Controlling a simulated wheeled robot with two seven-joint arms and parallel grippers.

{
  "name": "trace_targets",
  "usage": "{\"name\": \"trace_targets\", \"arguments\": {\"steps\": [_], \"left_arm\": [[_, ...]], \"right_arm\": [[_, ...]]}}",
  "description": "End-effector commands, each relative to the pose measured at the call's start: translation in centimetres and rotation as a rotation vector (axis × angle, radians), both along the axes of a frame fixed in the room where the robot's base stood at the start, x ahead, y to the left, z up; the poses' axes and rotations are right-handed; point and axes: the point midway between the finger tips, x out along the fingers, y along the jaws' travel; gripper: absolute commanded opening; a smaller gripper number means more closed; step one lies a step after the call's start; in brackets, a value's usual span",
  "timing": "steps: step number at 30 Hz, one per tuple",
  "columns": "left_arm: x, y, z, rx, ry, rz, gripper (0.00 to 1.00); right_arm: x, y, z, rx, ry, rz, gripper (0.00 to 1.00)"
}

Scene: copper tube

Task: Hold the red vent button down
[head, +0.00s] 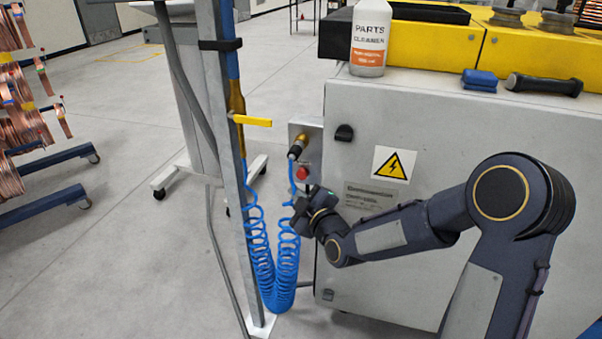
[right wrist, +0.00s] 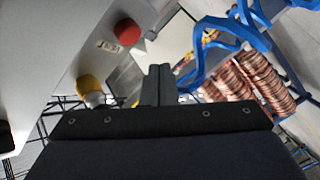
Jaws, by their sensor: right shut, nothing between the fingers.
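The red vent button (head: 302,173) sits on a small grey plate on the left side of the grey machine cabinet, below a brass hose fitting. It also shows in the right wrist view (right wrist: 127,31), up and left of my fingertips. My right gripper (head: 307,192) is just below the button in the head view. Its fingers (right wrist: 158,72) are shut with nothing between them, and they appear apart from the button. My left gripper is not in view.
A blue coiled hose (head: 272,275) hangs from the brass fitting (head: 297,148) close to my right gripper. A grey post with a yellow valve handle (head: 252,121) stands to the left. The cabinet (head: 440,135) is on the right. Copper coils (head: 22,125) stand at far left.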

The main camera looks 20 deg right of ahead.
Motion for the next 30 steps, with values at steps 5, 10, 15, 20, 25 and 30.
{"name": "trace_targets", "arguments": {"steps": [5, 10, 15, 20, 25, 30], "left_arm": [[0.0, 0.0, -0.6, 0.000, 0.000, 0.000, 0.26], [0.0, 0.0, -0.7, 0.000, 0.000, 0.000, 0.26], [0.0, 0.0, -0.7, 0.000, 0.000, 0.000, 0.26], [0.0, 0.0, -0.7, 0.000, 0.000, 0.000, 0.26], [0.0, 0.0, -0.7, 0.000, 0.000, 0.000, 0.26], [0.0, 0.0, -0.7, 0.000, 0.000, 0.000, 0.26]], "right_arm": [[1.6, -1.1, -0.2, -0.001, -0.002, 0.000, 0.00], [2.3, -1.6, -0.1, 0.000, 0.001, -0.001, 0.00], [2.4, -1.7, 0.0, -0.001, 0.000, 0.000, 0.00], [2.4, -1.7, 0.0, -0.001, 0.000, 0.000, 0.00], [2.4, -1.7, 0.0, 0.000, 0.000, 0.000, 0.00], [2.4, -1.7, 0.0, 0.000, 0.000, 0.000, 0.00]]}}
